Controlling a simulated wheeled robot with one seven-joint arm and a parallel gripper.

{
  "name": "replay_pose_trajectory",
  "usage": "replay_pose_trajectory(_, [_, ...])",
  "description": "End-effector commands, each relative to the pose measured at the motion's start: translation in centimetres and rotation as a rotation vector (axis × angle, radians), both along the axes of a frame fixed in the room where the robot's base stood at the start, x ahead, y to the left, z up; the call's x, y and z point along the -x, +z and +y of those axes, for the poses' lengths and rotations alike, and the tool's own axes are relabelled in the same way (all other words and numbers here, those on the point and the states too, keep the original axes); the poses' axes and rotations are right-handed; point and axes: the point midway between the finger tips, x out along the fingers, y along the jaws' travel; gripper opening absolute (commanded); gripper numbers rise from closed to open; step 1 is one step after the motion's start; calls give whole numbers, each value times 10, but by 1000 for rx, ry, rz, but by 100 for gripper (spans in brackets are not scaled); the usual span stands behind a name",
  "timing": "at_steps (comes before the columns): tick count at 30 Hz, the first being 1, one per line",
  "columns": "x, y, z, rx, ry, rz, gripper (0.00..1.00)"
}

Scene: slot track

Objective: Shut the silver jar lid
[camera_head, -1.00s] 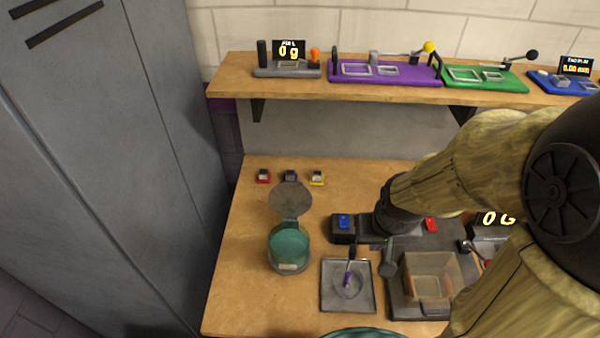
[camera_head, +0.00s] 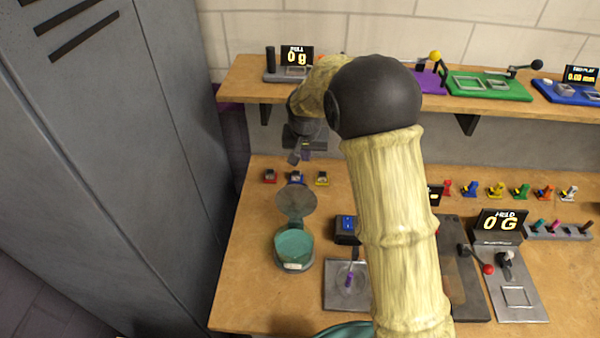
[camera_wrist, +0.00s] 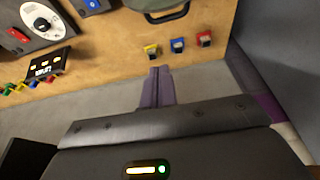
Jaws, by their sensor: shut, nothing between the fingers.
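The jar (camera_head: 293,252) stands on the table at the left, with teal contents. Its round silver lid (camera_head: 296,203) is open, tipped back from the rim on the jar's far side. My gripper (camera_head: 300,157) is above the back of the table, beyond the lid and apart from it. Its fingers are closed together and empty, as the wrist view (camera_wrist: 160,72) shows. A rounded grey part, seemingly the lid (camera_wrist: 160,8), is cut off at the top of the wrist view.
Small red (camera_head: 270,176), blue (camera_head: 296,177) and yellow (camera_head: 322,178) blocks sit behind the lid. A shelf (camera_head: 240,85) overhangs the back. A grey locker (camera_head: 120,150) stands left. A grey tray (camera_head: 347,286) and a black device (camera_head: 347,229) are right of the jar.

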Motion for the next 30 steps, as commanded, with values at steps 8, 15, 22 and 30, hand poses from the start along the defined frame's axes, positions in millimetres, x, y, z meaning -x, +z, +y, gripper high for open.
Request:
replay_pose_trajectory(8, [-13,-1,16,2,-7,-11,0])
replay_pose_trajectory(15, [-13,-3,16,1,-5,-10,0])
replay_pose_trajectory(22, [-20,-21,15,2,-5,-8,0])
replay_pose_trajectory(30, [-33,-60,14,3,-4,-7,0])
